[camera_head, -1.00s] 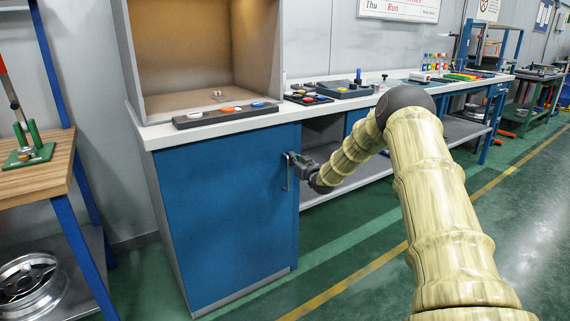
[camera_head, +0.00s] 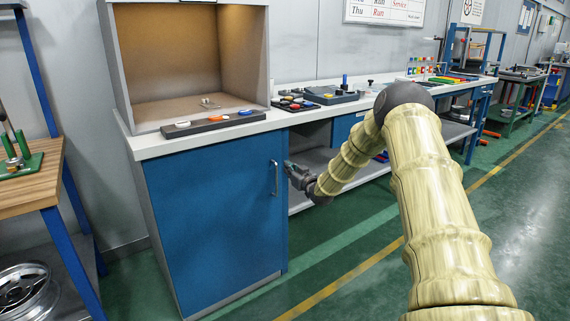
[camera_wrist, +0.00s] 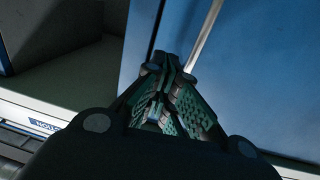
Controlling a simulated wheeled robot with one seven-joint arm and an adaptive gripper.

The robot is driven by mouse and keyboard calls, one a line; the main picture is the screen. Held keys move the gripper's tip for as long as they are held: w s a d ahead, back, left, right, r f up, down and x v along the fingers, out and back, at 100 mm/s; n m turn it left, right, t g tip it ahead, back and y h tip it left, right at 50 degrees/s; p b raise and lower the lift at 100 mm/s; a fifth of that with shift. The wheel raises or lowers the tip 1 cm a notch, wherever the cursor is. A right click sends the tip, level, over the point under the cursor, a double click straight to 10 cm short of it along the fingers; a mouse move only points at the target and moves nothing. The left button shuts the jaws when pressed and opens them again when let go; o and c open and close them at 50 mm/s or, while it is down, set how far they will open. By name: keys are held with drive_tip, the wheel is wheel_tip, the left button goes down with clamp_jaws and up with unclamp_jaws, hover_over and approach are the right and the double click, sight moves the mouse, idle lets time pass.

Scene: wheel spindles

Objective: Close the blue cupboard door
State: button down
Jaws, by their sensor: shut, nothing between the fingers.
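The blue cupboard door (camera_head: 215,225) fills the front of the cabinet at left centre in the head view. It looks about flush with the cabinet front, though a small gap cannot be ruled out. Its vertical metal handle (camera_head: 275,178) is near the right edge. My gripper (camera_head: 288,170) is shut and empty, just right of the handle. In the wrist view my gripper's fingertips (camera_wrist: 165,68) are together near the blue door (camera_wrist: 255,80), and the handle (camera_wrist: 207,35) runs up beside them. Contact with the door cannot be told.
An open shelf bay (camera_head: 312,160) is right of the cabinet. A wooden-topped table (camera_head: 35,185) stands at left. Green floor (camera_head: 350,270) is free in front.

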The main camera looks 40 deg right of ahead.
drive_tip(key=s+p, duration=0.1)
drive_tip(key=s, duration=0.7)
drive_tip(key=shift+f, duration=0.45)
drive_tip(key=shift+f, duration=0.1)
